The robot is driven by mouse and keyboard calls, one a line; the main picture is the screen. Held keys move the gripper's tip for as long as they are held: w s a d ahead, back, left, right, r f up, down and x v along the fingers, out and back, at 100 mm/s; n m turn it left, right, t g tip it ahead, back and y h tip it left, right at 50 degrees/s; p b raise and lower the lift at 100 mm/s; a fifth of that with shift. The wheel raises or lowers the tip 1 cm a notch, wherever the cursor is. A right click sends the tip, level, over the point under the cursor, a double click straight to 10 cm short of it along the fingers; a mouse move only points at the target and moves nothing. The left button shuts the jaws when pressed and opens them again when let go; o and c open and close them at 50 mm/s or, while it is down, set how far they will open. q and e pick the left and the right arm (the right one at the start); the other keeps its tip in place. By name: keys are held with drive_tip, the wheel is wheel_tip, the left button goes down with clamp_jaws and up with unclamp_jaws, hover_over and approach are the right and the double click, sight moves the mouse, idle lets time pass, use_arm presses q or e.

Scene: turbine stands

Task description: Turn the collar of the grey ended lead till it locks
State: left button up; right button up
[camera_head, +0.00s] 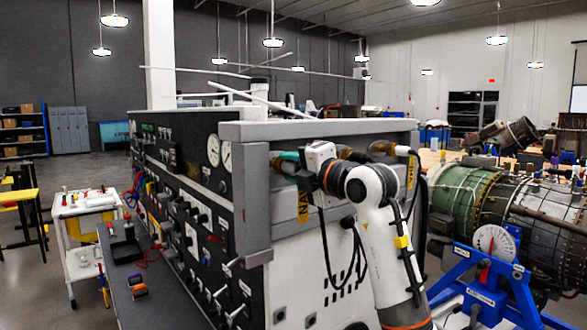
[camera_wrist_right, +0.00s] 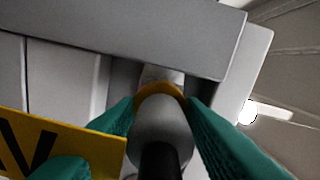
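The grey ended lead (camera_wrist_right: 160,122) fills the lower middle of the right wrist view. Its grey end points at the machine and its black cable (camera_wrist_right: 160,160) runs toward the camera. A yellow-orange ring (camera_wrist_right: 160,88) shows at the far side of the grey end, against a grey fitting. My right gripper (camera_wrist_right: 161,104) has its teal fingers on both sides of the grey end, seemingly touching it. In the head view the right gripper (camera_head: 288,160) is at the end face of the test cart (camera_head: 305,275), and its wrist hides the lead. My left gripper is out of view.
A yellow label (camera_wrist_right: 70,145) lies beside the lead. Brass fittings (camera_head: 352,154) and a white-ended lead (camera_head: 402,150) are farther right under the cart's top edge (camera_head: 330,127). Black cables hang below. The turbine (camera_head: 490,195) on its blue stand (camera_head: 485,290) stands right of my arm.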

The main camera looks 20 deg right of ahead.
drive_tip(key=o, duration=0.5)
drive_tip(key=shift+c, duration=0.2)
drive_tip(key=b+v, duration=0.4)
drive_tip(key=v, duration=0.8)
